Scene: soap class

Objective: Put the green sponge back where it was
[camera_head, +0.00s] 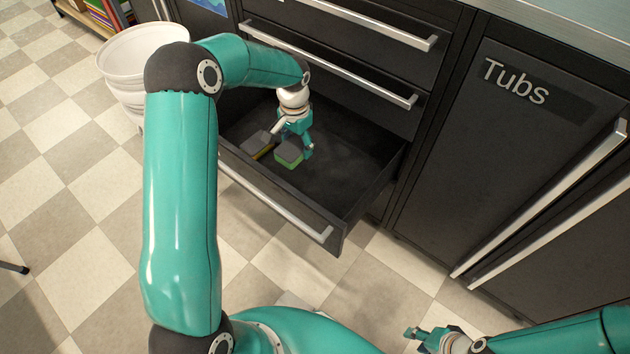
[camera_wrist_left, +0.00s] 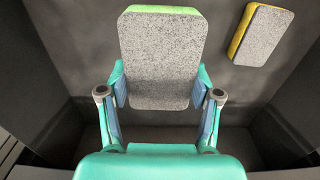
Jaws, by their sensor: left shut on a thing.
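The green sponge (camera_head: 289,155) has a grey face and a green edge. It is in the open bottom drawer (camera_head: 350,180), between the fingers of my left gripper (camera_head: 294,143). In the left wrist view the sponge (camera_wrist_left: 162,50) sits between both fingertips of the left gripper (camera_wrist_left: 160,92), which are shut on its sides. I cannot tell whether the sponge touches the drawer floor. My right gripper (camera_head: 428,337) is at the bottom edge of the head view, well away from the drawer; its fingers are small and partly cut off.
A yellow sponge (camera_head: 262,151) with a grey face lies left of the green one; it also shows in the wrist view (camera_wrist_left: 263,35). The drawer's right side is empty. A white bin (camera_head: 135,60) stands left of the cabinet. A "Tubs" door (camera_head: 500,150) is at right.

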